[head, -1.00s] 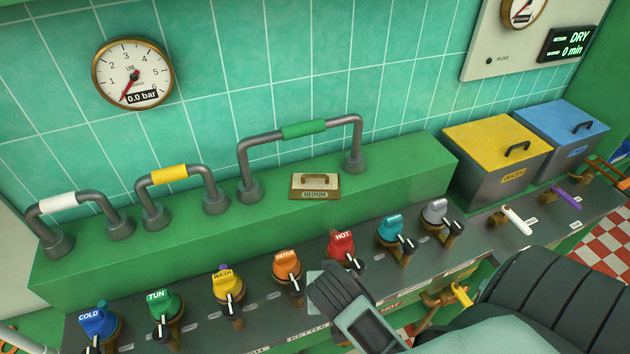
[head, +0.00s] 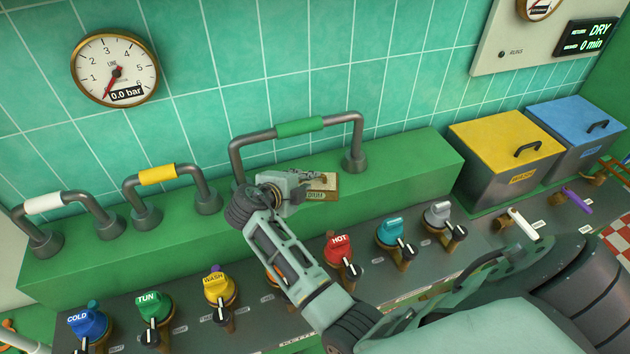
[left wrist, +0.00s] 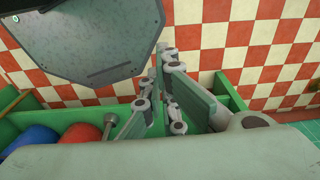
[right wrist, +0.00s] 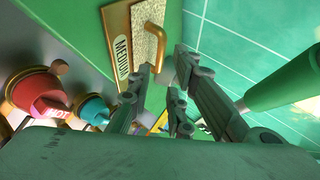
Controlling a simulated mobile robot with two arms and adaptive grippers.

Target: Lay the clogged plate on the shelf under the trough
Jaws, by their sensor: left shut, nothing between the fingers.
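In the right wrist view the plate (right wrist: 118,30) shows a speckled face and a brass handle. The right gripper (right wrist: 164,62) is open, with its fingertips close to the handle; I cannot tell whether they touch it. My left gripper (left wrist: 155,90) is shut and empty in the left wrist view, and is out of the head view. I cannot tell whether the plate is clogged. I cannot identify the trough or the shelf under it.
A pipe with a green grip (head: 300,127) arches behind the plate. Coloured valves such as the red HOT one (head: 338,246) line the front panel. Yellow-lidded (head: 505,145) and blue-lidded (head: 575,120) bins stand right. Red (left wrist: 82,138) and blue (left wrist: 35,135) objects lie near the left gripper.

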